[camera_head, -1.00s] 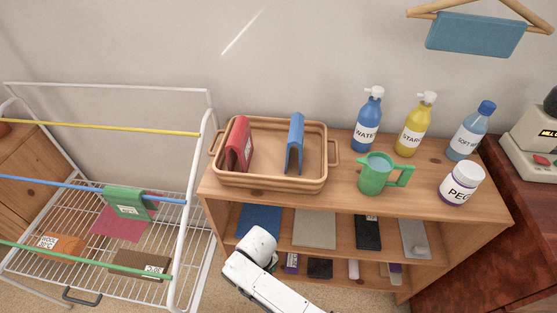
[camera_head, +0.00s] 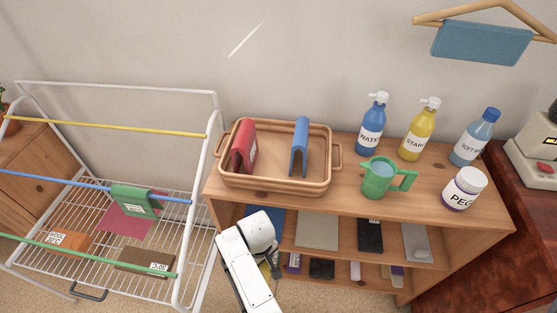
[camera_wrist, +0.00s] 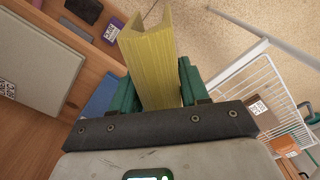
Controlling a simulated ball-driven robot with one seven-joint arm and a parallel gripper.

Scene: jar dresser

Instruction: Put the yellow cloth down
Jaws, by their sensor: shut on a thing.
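The yellow cloth (camera_wrist: 150,60) is in the wrist view, a folded, stiff-looking piece with a channel-like fold at its far end. My gripper (camera_wrist: 157,88) is shut on it, with a green finger on each side. The cloth points out beyond the fingertips over the carpet and the shelf edge. In the head view, my white arm (camera_head: 247,265) is in front of the left end of the wooden shelf. A small yellowish bit (camera_head: 271,268) shows beside the arm; most of the cloth and the gripper are hidden there.
A basket (camera_head: 275,187) on the shelf top holds a red and a blue cloth. Bottles, a green jug (camera_head: 385,179) and a PEG jar (camera_head: 464,188) stand to its right. A white drying rack (camera_head: 186,262) with colored bars is at left.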

